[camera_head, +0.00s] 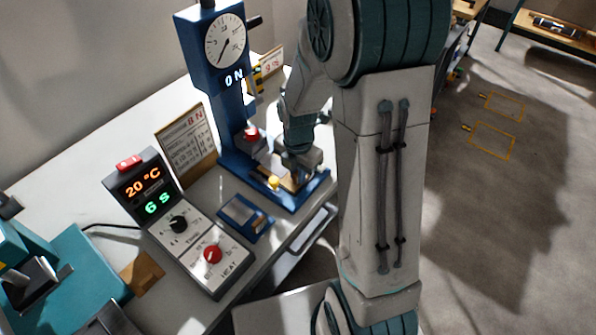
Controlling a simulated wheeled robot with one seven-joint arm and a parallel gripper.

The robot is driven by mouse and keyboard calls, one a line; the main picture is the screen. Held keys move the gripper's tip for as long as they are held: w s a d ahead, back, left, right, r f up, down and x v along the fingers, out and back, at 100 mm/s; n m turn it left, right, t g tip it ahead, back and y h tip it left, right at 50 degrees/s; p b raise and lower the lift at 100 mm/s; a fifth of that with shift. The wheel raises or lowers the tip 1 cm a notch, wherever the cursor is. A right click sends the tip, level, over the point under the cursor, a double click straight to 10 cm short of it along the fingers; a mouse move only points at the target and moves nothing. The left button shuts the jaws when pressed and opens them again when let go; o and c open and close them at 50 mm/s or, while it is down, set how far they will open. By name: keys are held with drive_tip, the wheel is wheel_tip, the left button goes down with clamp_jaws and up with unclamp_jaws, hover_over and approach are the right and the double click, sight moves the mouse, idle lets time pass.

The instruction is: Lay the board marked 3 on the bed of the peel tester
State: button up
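The peel tester (223,112) is a blue stand with a round dial and a "0 N" readout, at the back of the bench. My gripper (297,176) is low over the bed, pointing down. A tan, board-like piece (283,180) shows at or under the fingers; whether they hold it is unclear. No number 3 is legible. My arm hides part of the bed's right side.
A small blue frame (243,214) lies in front of the tester. A control box (183,225) with "20 °C" and "6 s" displays stands to its left. A teal machine (65,275) and a wooden block (143,271) are at the lower left. A printed card (187,143) stands behind.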

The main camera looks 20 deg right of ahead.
drive_tip(key=o, duration=0.3)
drive_tip(key=shift+o, duration=0.2)
wheel_tip(320, 180, up, 12)
drive_tip(key=s+r+m+t, duration=0.1)
drive_tip(key=s+r+m, duration=0.1)
drive_tip(key=s+m, duration=0.5)
drive_tip(key=s+r+m+t, duration=0.1)
drive_tip(key=s+r+m, duration=0.2)
drive_tip(key=m, duration=1.5)
drive_tip(key=s, duration=0.4)
drive_tip(key=shift+r+t+p, duration=0.3)
drive_tip(key=shift+t+p, duration=0.1)
